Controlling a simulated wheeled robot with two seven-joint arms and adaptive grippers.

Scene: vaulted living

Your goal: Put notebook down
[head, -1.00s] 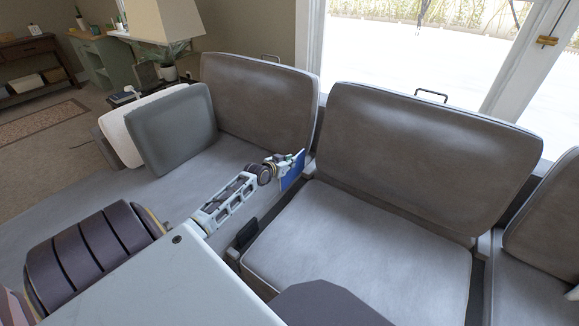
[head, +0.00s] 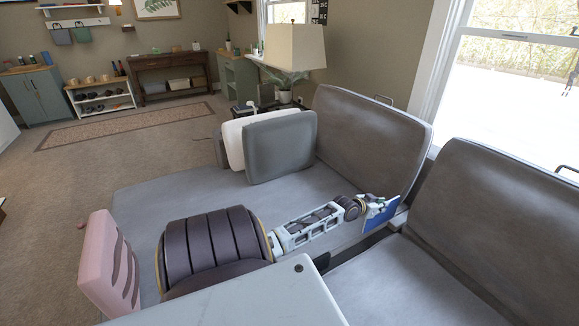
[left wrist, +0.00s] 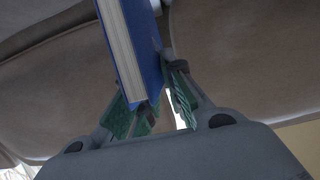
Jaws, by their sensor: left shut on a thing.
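The notebook has a blue cover and pale page edges. In the head view the notebook (head: 379,217) is at the end of my left arm, tilted, close to the sofa (head: 200,196) backrests. My left gripper (head: 371,203) is shut on it. In the left wrist view the notebook (left wrist: 133,45) stands up between the green fingers of my left gripper (left wrist: 150,110), pages to the left and blue cover to the right. I cannot tell whether the notebook touches the sofa. My right gripper is not in view.
Grey and white cushions (head: 283,146) lean on the sofa's left part. A lamp (head: 294,47) and plant stand behind it. The right seat (head: 385,285) is bare. Open carpet (head: 60,190) lies to the left, with a rug and shelves beyond.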

